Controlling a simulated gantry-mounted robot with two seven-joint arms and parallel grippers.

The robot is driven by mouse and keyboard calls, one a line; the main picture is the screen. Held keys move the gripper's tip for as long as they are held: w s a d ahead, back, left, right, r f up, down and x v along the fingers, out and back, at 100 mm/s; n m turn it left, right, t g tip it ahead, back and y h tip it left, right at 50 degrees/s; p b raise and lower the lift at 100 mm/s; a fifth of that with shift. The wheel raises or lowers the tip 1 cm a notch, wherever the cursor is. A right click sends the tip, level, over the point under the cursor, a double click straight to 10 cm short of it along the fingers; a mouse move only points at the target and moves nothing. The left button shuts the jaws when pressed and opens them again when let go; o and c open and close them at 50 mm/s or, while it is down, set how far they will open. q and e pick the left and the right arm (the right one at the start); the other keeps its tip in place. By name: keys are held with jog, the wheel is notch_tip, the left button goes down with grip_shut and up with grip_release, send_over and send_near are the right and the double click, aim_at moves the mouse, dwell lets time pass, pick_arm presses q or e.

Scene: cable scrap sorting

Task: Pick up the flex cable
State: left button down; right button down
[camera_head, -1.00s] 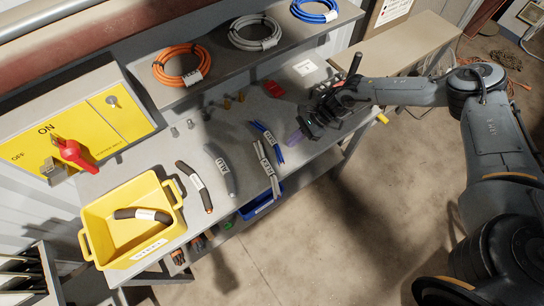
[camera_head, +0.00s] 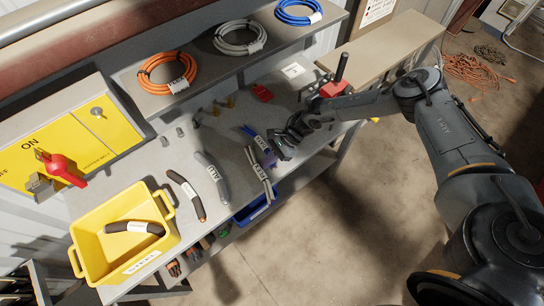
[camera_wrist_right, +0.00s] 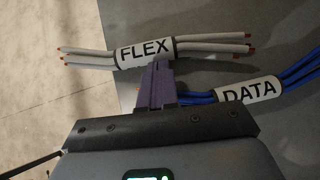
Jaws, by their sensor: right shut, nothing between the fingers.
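The flex cable (camera_head: 255,163) is a bundle of light grey wires with a white FLEX label, lying on the workbench near its front edge. In the right wrist view the flex cable (camera_wrist_right: 205,43) runs across the top, copper ends at both sides. My right gripper (camera_head: 269,157) has purple fingers and is just to the right of the flex cable in the head view. In the wrist view the shut fingers (camera_wrist_right: 155,72) reach the label's lower edge, with nothing held; I cannot tell whether they touch it. My left gripper is out of view.
The blue DATA cable (camera_wrist_right: 250,92) lies close beside the fingers. The ALU cable (camera_head: 210,175) and a black cable (camera_head: 187,194) lie further left. A yellow bin (camera_head: 87,232) stands at the bench's left end; a blue bin (camera_head: 252,210) is below the front edge.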

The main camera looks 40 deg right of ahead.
aim_at(258, 168)
dwell(0.3)
jog(key=a, duration=0.2)
jog(key=shift+w+a+p, duration=0.35)
jog(key=shift+a, duration=0.3)
jog(key=shift+d, duration=0.1)
